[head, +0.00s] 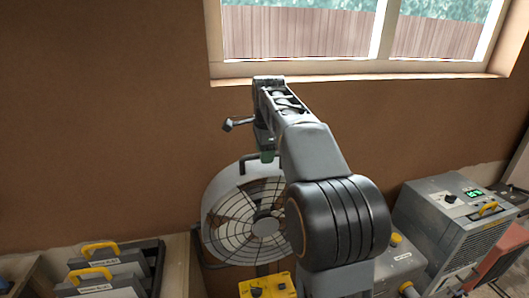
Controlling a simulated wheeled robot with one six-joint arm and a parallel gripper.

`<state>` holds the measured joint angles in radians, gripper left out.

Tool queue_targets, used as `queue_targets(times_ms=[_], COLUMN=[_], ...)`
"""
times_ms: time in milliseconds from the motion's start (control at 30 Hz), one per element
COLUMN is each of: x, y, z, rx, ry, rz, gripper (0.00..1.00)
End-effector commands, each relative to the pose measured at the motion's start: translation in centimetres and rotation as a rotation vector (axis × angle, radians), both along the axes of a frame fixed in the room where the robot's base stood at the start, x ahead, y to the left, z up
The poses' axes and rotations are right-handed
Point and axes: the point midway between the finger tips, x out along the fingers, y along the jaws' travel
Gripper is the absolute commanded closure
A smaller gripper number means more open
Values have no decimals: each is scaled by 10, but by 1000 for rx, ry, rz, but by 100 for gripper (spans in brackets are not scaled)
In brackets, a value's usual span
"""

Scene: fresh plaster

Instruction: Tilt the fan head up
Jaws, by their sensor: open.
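The fan (222,205) is a round grey drum with a wire grille in front. It stands low by the wall, left of my arm, with its face towards the camera. A dark handle shows on its upper rim, and my arm covers its right part. My gripper (240,124) is above the fan's top, at the far end of my arm, and is open. It is seen partly, since the arm covers much of it. No contact between gripper and fan can be made out.
A yellow box with a black knob (267,287) stands below the fan. Dark cases with yellow handles (108,270) are at the lower left. A grey machine with a green display (440,220) stands at the right. A window (300,35) is in the brown wall (110,120) behind.

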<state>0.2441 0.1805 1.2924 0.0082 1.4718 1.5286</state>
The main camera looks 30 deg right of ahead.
Motion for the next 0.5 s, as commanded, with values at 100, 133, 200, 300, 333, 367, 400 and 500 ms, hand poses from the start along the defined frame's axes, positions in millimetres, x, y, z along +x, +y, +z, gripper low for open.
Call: queue_targets(times_ms=[100,133,200,300,333,367,400,500], x=[0,0,0,0,0,0,0,0], y=[0,0,0,0,0,0,0,0], z=[-1,-1,-1,-1,-1,-1,-1,-1], rx=[0,0,0,0,0,0,0,0], ry=[0,0,0,0,0,0,0,1], rz=[0,0,0,0,0,0,0,0], gripper=[56,56,56,57,60,62,66,76])
